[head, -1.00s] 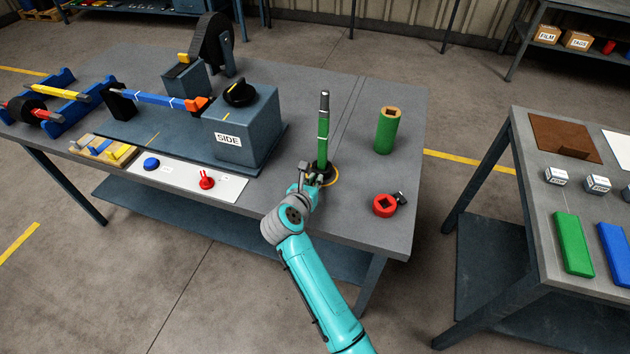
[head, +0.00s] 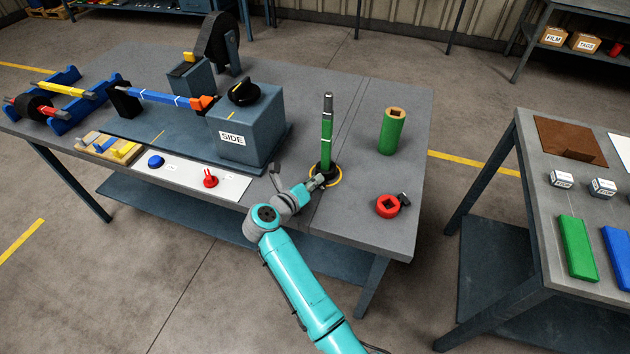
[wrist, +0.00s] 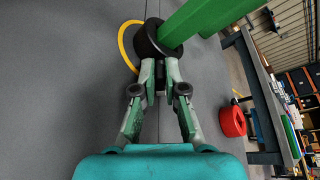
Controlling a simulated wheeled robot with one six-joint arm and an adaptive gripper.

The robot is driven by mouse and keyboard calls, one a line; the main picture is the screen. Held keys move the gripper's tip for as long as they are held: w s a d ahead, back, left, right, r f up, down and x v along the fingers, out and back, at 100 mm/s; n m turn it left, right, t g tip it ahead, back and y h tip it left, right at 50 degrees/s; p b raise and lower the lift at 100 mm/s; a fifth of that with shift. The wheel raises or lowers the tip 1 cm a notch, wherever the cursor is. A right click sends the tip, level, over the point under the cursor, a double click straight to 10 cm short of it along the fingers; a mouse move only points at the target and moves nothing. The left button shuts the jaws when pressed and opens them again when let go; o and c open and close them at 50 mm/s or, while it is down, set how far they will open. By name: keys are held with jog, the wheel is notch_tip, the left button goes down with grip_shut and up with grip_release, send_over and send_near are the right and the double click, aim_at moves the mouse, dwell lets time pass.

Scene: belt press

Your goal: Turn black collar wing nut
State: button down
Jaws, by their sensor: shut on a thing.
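The black collar (head: 321,179) sits low around the upright green shaft (head: 327,140), inside a yellow ring on the table. In the wrist view the collar (wrist: 147,38) is just beyond my fingertips, with the green shaft (wrist: 200,18) rising from it. My gripper (head: 315,182) is at the near-left side of the collar. In the wrist view its fingertips (wrist: 160,70) are close together against the collar's side, shut on its wing nut, which they mostly hide.
A red collar (head: 383,208) with a dark wing nut lies to the right on the table; a green tube (head: 392,132) stands behind it. The blue-grey SIDE block (head: 250,130) stands to the left. A white strip (head: 185,178) holds a blue knob and a red part. Table between is clear.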

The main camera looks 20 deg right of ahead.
jog(key=shift+w+a+n+h, duration=0.1)
jog(key=shift+n+h, duration=0.3)
jog(key=shift+n, duration=0.3)
dwell(1.1)
dwell(0.6)
